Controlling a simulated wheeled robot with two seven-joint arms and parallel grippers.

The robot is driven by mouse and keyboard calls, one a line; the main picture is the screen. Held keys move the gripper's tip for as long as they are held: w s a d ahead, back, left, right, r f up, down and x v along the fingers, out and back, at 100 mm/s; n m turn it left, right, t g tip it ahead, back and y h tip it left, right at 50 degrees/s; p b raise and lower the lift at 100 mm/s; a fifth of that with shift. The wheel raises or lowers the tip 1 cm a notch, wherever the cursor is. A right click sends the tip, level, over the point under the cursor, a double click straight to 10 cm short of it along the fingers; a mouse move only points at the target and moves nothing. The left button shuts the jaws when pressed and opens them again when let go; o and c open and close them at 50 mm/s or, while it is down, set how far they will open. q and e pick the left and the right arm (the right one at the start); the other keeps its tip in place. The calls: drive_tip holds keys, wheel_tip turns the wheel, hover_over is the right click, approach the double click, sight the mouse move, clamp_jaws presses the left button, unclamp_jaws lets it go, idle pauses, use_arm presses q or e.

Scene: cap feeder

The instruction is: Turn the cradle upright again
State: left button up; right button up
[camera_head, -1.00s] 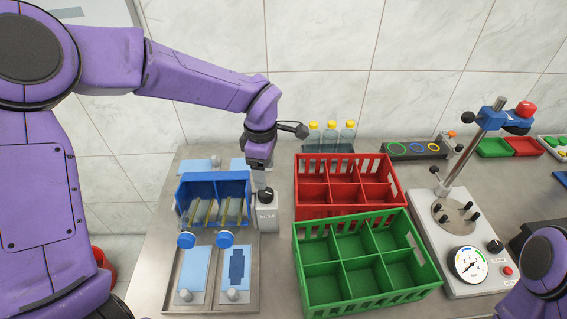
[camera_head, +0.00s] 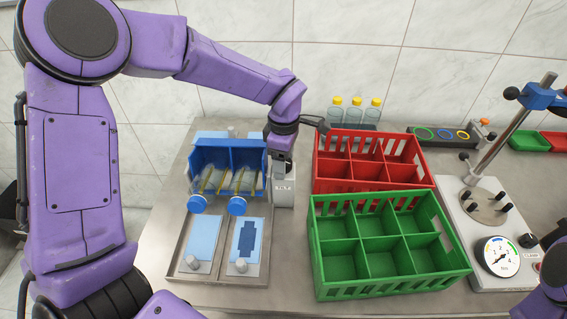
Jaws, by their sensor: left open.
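The blue cradle (camera_head: 229,157) lies tipped towards the front of a grey metal tray on the left of the table, its open side with two bays facing me. Two clear bottles with blue caps (camera_head: 198,203) (camera_head: 237,205) and brass-coloured rods show in it, the caps at its lower front edge. My left gripper (camera_head: 281,170) points down at the cradle's right end. It is open, but its fingertips are hard to make out and I cannot tell if they touch the cradle. My right gripper is outside the view.
The tray (camera_head: 176,262) has light blue pads and two metal knobs in front of the cradle. A red crate (camera_head: 325,187) and a green crate (camera_head: 318,284) stand to the right. Yellow-capped bottles (camera_head: 355,112) stand behind. A gauge stand (camera_head: 500,254) is at far right.

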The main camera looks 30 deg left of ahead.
use_arm(q)
drive_tip(key=shift+s+r, duration=0.25)
drive_tip(key=shift+s, duration=0.05)
drive_tip(key=shift+s+d, duration=0.1)
drive_tip(key=shift+c, duration=0.9)
drive_tip(key=shift+w+f, duration=0.1)
drive_tip(key=shift+w, duration=0.1)
drive_tip(key=c, duration=0.8)
drive_tip(key=shift+f+n+b, duration=0.2)
drive_tip(key=shift+n+b, duration=0.3)
drive_tip(key=shift+n, duration=0.6)
drive_tip(key=n+b, duration=0.1)
drive_tip(key=n, duration=0.3)
drive_tip(key=shift+f, duration=0.1)
drive_tip(key=shift+n+b, duration=0.55)
drive_tip(key=shift+n, duration=0.45)
drive_tip(key=shift+r+n, duration=0.2)
drive_tip(key=shift+n, duration=0.6)
drive_tip(key=o, duration=1)
drive_tip(key=shift+r, duration=0.1)
